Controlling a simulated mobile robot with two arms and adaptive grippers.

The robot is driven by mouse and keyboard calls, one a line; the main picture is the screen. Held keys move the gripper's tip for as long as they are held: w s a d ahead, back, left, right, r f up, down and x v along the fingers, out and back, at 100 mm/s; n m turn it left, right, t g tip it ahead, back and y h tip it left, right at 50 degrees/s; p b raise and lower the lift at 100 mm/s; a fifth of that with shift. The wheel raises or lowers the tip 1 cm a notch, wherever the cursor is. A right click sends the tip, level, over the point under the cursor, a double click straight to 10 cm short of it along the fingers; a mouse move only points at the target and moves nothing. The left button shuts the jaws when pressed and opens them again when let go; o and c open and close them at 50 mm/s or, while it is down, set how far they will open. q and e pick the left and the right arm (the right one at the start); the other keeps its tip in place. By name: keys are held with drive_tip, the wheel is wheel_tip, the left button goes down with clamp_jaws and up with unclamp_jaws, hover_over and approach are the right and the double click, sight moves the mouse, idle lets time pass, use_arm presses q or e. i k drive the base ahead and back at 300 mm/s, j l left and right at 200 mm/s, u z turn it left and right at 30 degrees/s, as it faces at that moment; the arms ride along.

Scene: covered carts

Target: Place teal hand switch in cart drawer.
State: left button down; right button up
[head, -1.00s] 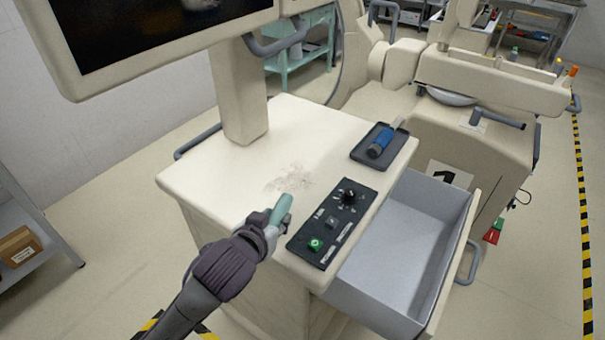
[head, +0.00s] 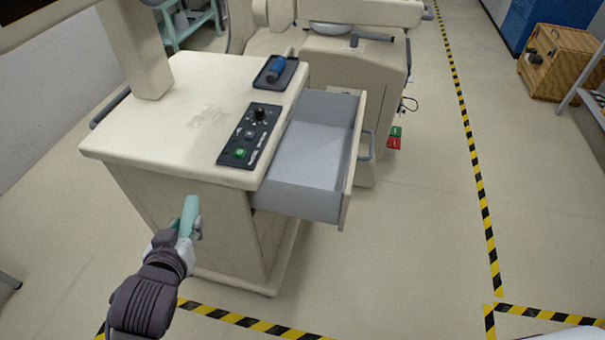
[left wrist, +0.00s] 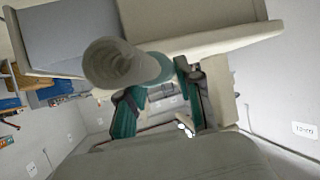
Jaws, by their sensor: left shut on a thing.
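The teal hand switch (head: 189,215) is held upright in my left gripper (head: 182,238), in front of the cart's near side and apart from it. In the left wrist view the hand switch (left wrist: 125,64) shows its round pale end, with the gripper's fingers (left wrist: 158,92) closed around it. The cart drawer (head: 312,165) is pulled open on the cart's right side, and its grey inside looks empty. The drawer lies to the right of and beyond my left gripper. My right gripper is not in view.
The cart top (head: 180,110) bears a control panel (head: 249,135) and a dark tray (head: 293,72) with a blue-handled item (head: 277,68). A monitor column (head: 135,50) rises at the back left. Floor to the right of the drawer is free, with striped tape (head: 470,150) beyond.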

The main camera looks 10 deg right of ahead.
sight(301, 150)
drive_tip(key=l+z, duration=0.15)
drive_tip(key=z, duration=1.45)
drive_tip(key=i+l, duration=0.15)
drive_tip(key=i, duration=0.25)
drive_tip(key=i+l+u, duration=0.1)
drive_tip(key=i, duration=0.35)
drive_tip(key=i+l, duration=0.2)
drive_tip(key=i, duration=0.2)
drive_tip(key=i+l, duration=0.15)
drive_tip(key=i, duration=0.25)
drive_tip(key=i+j+u, duration=0.2)
drive_tip(key=u, duration=0.3)
drive_tip(key=i+u, duration=0.7)
drive_tip(key=u, duration=0.3)
drive_tip(key=i+l+u, duration=0.2)
drive_tip(key=u, duration=0.3)
drive_tip(key=i, duration=0.1)
